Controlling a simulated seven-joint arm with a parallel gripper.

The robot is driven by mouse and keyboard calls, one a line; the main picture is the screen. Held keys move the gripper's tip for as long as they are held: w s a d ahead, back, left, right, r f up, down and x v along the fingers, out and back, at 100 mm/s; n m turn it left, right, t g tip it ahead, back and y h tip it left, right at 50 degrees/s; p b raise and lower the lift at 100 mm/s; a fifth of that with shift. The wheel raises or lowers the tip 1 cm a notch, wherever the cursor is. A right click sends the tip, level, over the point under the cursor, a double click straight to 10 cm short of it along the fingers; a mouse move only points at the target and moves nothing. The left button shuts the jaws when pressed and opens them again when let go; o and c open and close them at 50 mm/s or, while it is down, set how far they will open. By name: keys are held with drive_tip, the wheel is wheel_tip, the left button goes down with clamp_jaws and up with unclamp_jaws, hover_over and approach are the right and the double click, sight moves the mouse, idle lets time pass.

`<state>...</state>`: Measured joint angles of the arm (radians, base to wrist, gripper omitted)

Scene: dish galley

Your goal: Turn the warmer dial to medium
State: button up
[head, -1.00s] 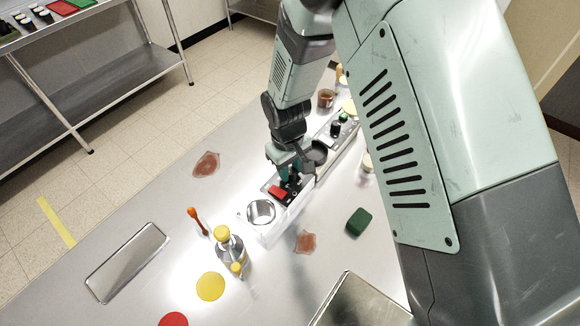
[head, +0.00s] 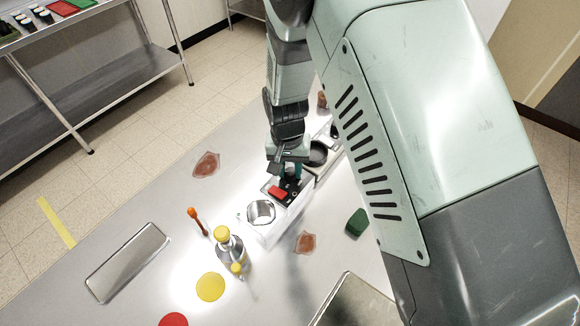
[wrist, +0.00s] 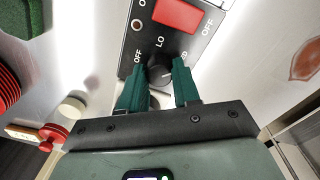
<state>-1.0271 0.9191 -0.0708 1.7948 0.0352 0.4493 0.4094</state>
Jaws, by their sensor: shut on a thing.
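The warmer's dark control panel (wrist: 196,44) carries a red rocker switch (wrist: 177,14) and a dark round dial (wrist: 160,74). OFF and LO are printed around the dial, and another label at its right is partly covered by a finger. My gripper (wrist: 160,86) has its two green fingers on either side of the dial, shut on it. I cannot tell where the dial points. In the head view, my gripper (head: 289,174) is down at the panel beside the red switch (head: 277,191), and it hides the dial. The warmer (head: 275,232) is a white box with a round metal top.
A black pan (head: 318,153) is close to the right of my gripper. A yellow-capped bottle (head: 230,245), an orange-handled tool (head: 196,217) and a green sponge (head: 357,222) stand around the warmer. Reddish spills (head: 206,165) mark the table. A metal tray (head: 128,262) lies at left.

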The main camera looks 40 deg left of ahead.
sight(288, 170)
idle(0.4)
drive_tip(key=o, duration=1.1)
drive_tip(key=shift+c, duration=0.2)
drive_tip(key=shift+r, duration=0.1)
wheel_tip(288, 170, up, 11)
drive_tip(key=shift+s+a, duration=0.15)
drive_tip(key=shift+a, duration=0.05)
